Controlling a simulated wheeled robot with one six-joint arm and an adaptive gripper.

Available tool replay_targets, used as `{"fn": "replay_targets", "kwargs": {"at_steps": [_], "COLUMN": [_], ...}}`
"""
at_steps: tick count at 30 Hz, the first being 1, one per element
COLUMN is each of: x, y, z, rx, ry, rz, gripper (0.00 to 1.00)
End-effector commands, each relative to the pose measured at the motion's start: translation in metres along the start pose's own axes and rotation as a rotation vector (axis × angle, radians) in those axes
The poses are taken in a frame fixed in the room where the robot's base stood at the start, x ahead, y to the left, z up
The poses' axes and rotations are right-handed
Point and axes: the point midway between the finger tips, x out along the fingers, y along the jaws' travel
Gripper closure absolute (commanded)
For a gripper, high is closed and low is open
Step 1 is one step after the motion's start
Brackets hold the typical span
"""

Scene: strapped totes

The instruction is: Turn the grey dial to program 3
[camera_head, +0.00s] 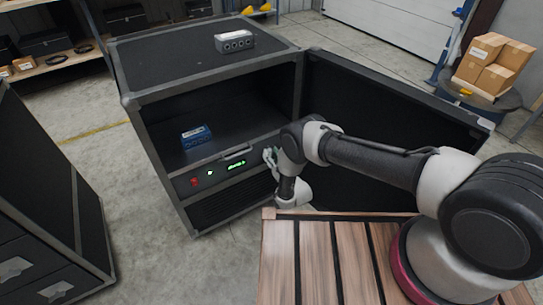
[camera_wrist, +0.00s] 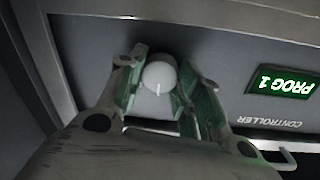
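The grey dial (camera_wrist: 158,76) shows in the wrist view as a pale round knob with a small pointer mark on its lower side. My gripper (camera_wrist: 160,85) has its two fingers on either side of the dial, apart from each other. I cannot tell whether the fingers touch the dial. A green display (camera_wrist: 284,81) on the controller panel reads PROG 1. In the head view my gripper (camera_head: 270,158) is at the right end of the panel, and the dial is hidden there. The display (camera_head: 236,164) glows green in the middle of the panel.
The panel belongs to a black cabinet (camera_head: 128,101) with its door (camera_head: 385,110) swung open to the right. A blue box (camera_head: 196,137) sits on the shelf inside. A grey device (camera_head: 234,41) stands on top. A slatted wooden surface (camera_head: 315,260) lies below my arm.

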Motion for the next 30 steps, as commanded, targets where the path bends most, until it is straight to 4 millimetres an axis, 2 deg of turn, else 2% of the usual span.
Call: {"fn": "replay_targets", "kwargs": {"at_steps": [8,14,30], "x": [-0.0002,-0.0003,0.0000], "y": [0.0000,0.0003,0.0020], "z": [0.0000,-0.0001,-0.0010], "rx": [0.014,0.087,0.554], "ry": [-0.001,-0.006,-0.032], "rz": [0.000,0.001,0.008], "gripper": [0.90,0.90,0.90]}}
